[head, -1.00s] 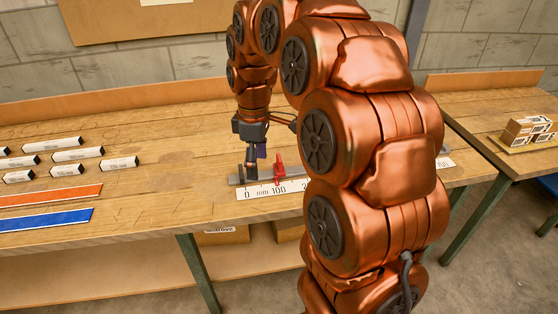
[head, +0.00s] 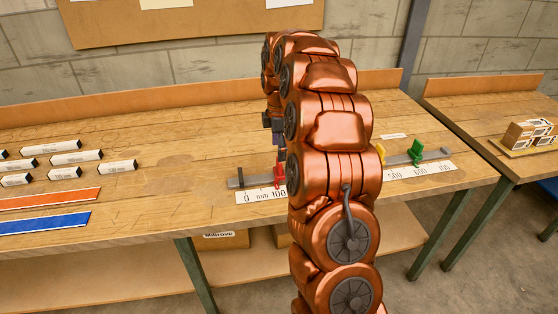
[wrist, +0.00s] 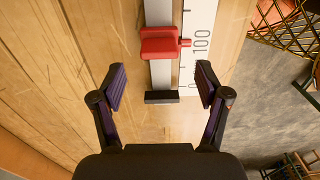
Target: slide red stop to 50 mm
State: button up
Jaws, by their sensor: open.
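The red stop (head: 279,174) sits on the grey rail (head: 236,183) near its left end, beside the 100 mark of the white scale (head: 258,196). In the wrist view the red stop (wrist: 160,44) is ahead of the fingertips, its small pointer level with the 100. My gripper (wrist: 160,84) is open and empty, its fingers spread to either side of the rail line. The rail's dark end block (wrist: 172,97) lies between them in that view. In the head view my gripper (head: 277,138) shows partly, above and behind the rail; my arm hides the rail's middle.
Several labelled blocks (head: 78,156), an orange strip (head: 50,198) and a blue strip (head: 44,219) lie at left. The bench between blocks and rail is clear.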

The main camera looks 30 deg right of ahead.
aim_at(279, 168)
jog(key=shift+f+p, duration=0.5)
jog(key=shift+f, duration=2.2)
grip_shut()
